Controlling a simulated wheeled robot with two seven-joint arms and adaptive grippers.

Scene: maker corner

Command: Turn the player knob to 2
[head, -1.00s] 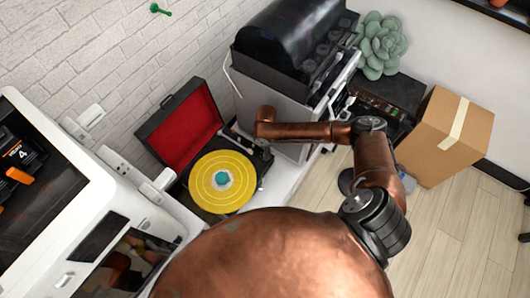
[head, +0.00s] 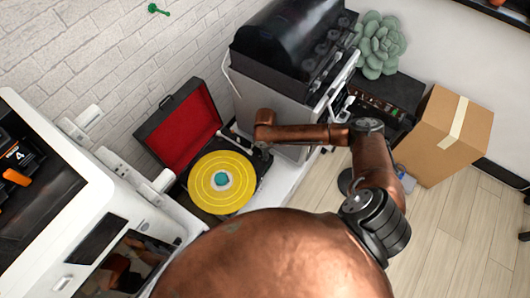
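The record player (head: 176,150) stands open on a white surface, its red-lined lid tilted up at the back left. A yellow record (head: 210,200) with a teal centre lies on its platter. A pale tonearm part shows at the record's upper right. I cannot make out the player knob or its setting; my copper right arm crosses close by the player's right side. That arm's far visible end is above and right of the record, and no fingers show there. My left gripper is not in view.
A white machine (head: 139,198) stands left of the player. A grey machine with a black hood (head: 290,40) stands behind my arm. A green succulent (head: 380,45), a dark box-shaped device (head: 390,92) and a cardboard box (head: 447,140) are at right. Wooden floor is clear at lower right.

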